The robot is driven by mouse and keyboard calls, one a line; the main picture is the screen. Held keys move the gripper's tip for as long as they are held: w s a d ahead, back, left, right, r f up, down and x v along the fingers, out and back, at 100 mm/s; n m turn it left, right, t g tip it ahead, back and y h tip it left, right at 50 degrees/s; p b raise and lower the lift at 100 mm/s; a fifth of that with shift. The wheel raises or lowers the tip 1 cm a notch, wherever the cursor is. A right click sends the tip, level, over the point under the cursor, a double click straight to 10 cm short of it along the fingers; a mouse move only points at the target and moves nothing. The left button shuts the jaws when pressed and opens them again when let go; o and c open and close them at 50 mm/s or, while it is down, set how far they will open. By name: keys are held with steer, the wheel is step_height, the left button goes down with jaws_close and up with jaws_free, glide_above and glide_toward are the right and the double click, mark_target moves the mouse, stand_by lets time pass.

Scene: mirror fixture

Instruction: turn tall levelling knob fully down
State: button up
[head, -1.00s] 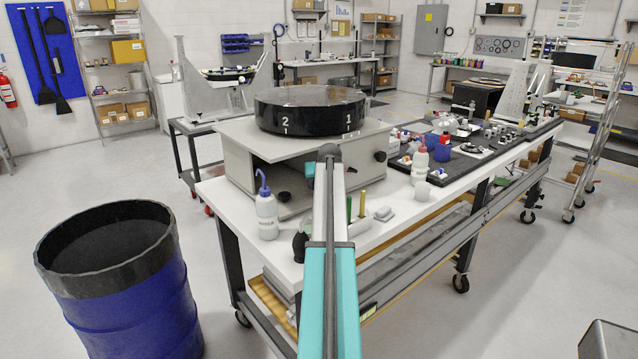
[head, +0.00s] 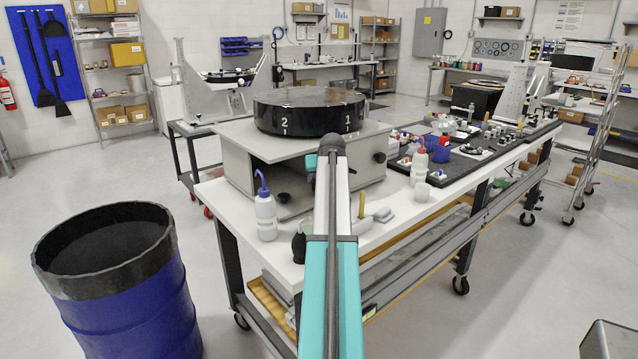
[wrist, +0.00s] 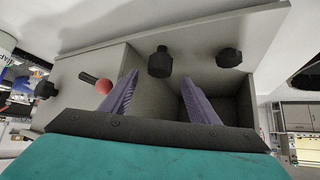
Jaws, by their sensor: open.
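The grey fixture (head: 232,158) stands on the white bench, with a black round disc (head: 310,112) on top marked 2 and 1. In the wrist view, a longer black knob (wrist: 160,62) hangs from the underside of the fixture's top plate. A shorter black knob (wrist: 229,57) is to its right. My gripper (wrist: 160,76) is open, with its purple fingers either side of the longer knob in the picture. I see no contact; how deep the knob sits between them I cannot tell.
A red ball handle (wrist: 103,86) and another black knob (wrist: 45,91) are left of the fingers in the wrist view. A wash bottle (head: 265,212) stands at the bench's front left. A blue drum (head: 135,310) is on the floor at left.

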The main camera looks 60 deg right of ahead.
steer(key=v, duration=0.7)
steer(key=shift+b, duration=0.4)
steer(key=shift+a+r, duration=0.1)
steer(key=shift+a, duration=0.05)
